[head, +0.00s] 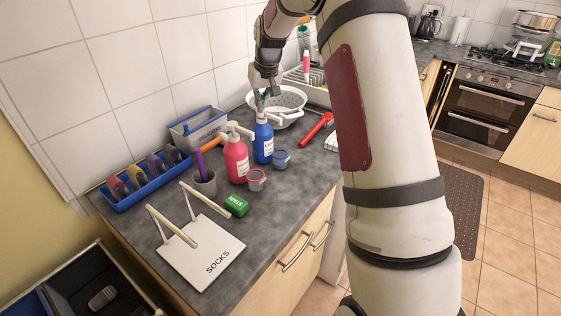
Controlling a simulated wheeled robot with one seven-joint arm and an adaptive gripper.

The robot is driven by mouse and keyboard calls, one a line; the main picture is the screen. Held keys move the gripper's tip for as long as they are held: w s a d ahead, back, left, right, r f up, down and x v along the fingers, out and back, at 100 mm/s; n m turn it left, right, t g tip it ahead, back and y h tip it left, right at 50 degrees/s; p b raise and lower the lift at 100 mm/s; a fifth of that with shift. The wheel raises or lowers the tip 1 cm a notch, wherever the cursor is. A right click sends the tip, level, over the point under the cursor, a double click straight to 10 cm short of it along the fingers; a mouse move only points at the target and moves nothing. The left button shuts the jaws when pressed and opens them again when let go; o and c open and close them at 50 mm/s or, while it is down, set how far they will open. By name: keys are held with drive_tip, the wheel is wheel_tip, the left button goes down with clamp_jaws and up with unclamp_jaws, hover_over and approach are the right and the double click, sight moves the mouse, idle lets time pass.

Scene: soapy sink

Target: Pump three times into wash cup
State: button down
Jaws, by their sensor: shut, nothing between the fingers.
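A blue pump bottle (263,145) and a red-pink pump bottle (236,160) stand upright side by side on the worktop, each with a white pump head and a white label too small to read. A small cup with a pinkish band (257,181) stands in front of the pink bottle. A small blue-grey cup (281,160) stands beside the blue bottle. I cannot read which is the wash cup. My gripper (262,99) is shut and empty, pointing down, and appears just above the blue bottle's pump head; I cannot tell whether it touches it.
A white colander (277,103) stands behind the bottles. A grey cup with a purple-handled tool (204,183), a green box (236,205), a blue tray (143,186), a SOCKS board (201,252) and a red-handled item (316,128) surround them. The front right worktop is clear.

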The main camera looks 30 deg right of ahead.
drive_tip(key=shift+r, duration=1.35)
drive_tip(key=shift+f, duration=0.15)
drive_tip(key=shift+f, duration=1.35)
drive_tip(key=shift+r, duration=1.5)
drive_tip(key=shift+r, duration=3)
